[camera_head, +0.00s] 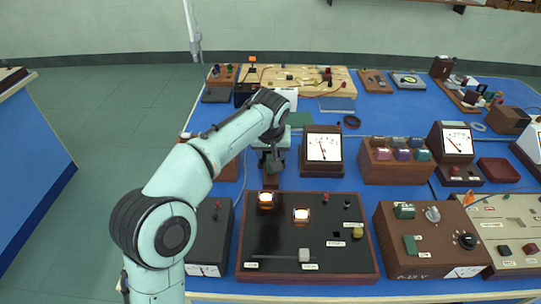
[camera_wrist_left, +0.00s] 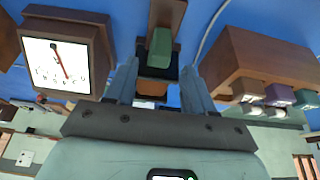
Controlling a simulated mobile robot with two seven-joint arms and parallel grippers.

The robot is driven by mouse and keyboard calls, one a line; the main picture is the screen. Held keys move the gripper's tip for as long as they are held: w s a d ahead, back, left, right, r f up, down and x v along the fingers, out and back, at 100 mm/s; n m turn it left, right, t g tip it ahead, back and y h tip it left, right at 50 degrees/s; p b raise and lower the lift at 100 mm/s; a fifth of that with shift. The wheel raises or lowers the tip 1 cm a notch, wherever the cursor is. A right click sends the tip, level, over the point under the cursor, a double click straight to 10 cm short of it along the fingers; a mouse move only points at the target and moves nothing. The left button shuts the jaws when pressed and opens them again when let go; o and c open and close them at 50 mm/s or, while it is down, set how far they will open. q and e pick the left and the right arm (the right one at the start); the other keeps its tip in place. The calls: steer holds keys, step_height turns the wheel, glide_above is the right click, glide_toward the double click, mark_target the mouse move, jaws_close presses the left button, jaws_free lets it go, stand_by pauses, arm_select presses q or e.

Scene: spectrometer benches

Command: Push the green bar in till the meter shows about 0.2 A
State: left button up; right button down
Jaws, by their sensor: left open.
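The green bar (camera_wrist_left: 159,47) sits in a brown wooden holder (camera_wrist_left: 167,14), seen between my left fingers in the left wrist view. My left gripper (camera_wrist_left: 160,72) is open around the near end of the bar; I cannot tell whether the fingers touch it. In the head view the left gripper (camera_head: 270,160) is over the holder (camera_head: 271,180), and the arm and hand hide most of the bar. The meter (camera_head: 323,147) stands just right of the gripper, with a white dial and a thin needle. It also shows in the left wrist view (camera_wrist_left: 57,64); its numbers are too small to read.
A black panel with two lit lamps (camera_head: 302,215) lies in front of the gripper. A brown block with coloured cubes (camera_head: 396,172) stands right of the meter. Little free room surrounds the holder.

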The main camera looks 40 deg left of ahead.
arm_select(q)
steer(key=p+v, duration=0.1)
steer(key=v, duration=0.7)
steer(key=shift+p, duration=0.35)
arm_select(e)
steer(key=shift+s+a+r+g, duration=0.25)
steer(key=shift+s+r, duration=0.35)
steer(key=shift+s, duration=0.05)
steer(key=shift+s+a+r+g, duration=0.2)
steer(key=shift+s+r+g, duration=0.05)
steer(key=shift+s+r, duration=0.35)
